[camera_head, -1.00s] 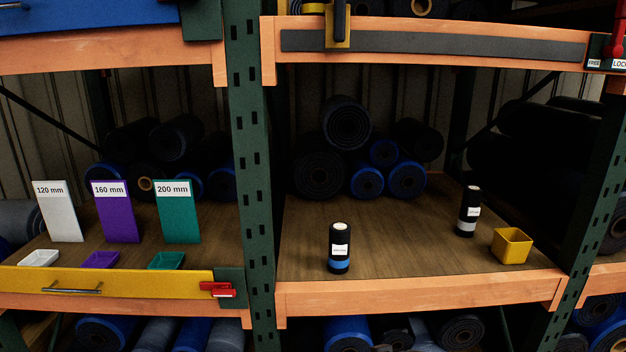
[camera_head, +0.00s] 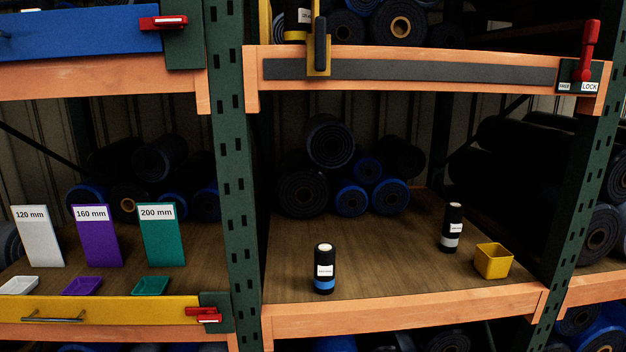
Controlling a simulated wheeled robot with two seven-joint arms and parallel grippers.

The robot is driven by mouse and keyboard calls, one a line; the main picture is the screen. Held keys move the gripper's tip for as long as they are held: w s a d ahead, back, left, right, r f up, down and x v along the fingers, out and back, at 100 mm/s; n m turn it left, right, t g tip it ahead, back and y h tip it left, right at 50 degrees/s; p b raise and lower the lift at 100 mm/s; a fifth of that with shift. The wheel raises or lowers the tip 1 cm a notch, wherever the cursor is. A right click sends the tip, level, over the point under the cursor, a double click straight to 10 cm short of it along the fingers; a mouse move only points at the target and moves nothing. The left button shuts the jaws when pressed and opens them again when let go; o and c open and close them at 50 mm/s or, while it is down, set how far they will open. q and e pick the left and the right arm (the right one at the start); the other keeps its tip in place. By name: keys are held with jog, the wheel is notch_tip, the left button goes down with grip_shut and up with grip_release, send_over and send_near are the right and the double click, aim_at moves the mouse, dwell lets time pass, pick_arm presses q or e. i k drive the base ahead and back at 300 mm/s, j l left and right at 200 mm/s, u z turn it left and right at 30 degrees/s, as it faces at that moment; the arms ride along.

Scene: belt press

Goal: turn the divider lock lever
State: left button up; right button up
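The divider lock lever (camera_head: 589,50) is a red handle at the right end of the upper shelf beam. It stands upright, leaning slightly right, on a dark plate (camera_head: 579,77) labelled FREE on the left and LOCK on the right. A yellow and black divider carriage (camera_head: 319,50) sits on the dark rail (camera_head: 420,72) along the upper beam, near its left end. Neither of my grippers shows in the head view.
The lower shelf (camera_head: 390,275) holds two black bottles (camera_head: 324,268) (camera_head: 452,227) and a yellow bin (camera_head: 493,261). Dark rolls lie behind. Green posts (camera_head: 230,180) flank the bay. Left are labelled panels, small trays and a yellow drawer (camera_head: 110,310) with a red latch (camera_head: 204,314).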

aim_at(591, 30)
jog(key=z, duration=1.35)
